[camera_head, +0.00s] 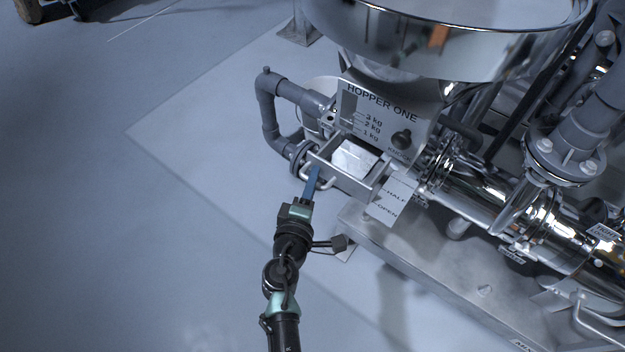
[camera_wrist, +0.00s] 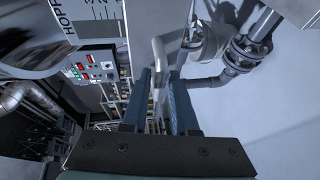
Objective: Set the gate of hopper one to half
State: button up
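Hopper one (camera_head: 384,103) stands in the upper middle of the head view. Below its label is the gate, a frame with a pale plate (camera_head: 352,158) in it. A plate marked HALF and OPEN (camera_head: 386,210) lies right of the gate. A bent metal bar handle (camera_head: 327,184) is on the gate's near left side. My gripper (camera_head: 314,176) has its blue fingers at this handle. In the wrist view a grey bar (camera_wrist: 160,62), apparently the handle, lies between the close-set fingers (camera_wrist: 161,85). I cannot tell whether both fingers press on it.
A grey elbow pipe (camera_head: 267,105) stands left of the gate. Shiny pipes (camera_head: 485,195) run to the right over a metal base (camera_head: 440,262). A dark knob (camera_head: 401,139) sits on the hopper's front.

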grip_shut()
dwell(1.3)
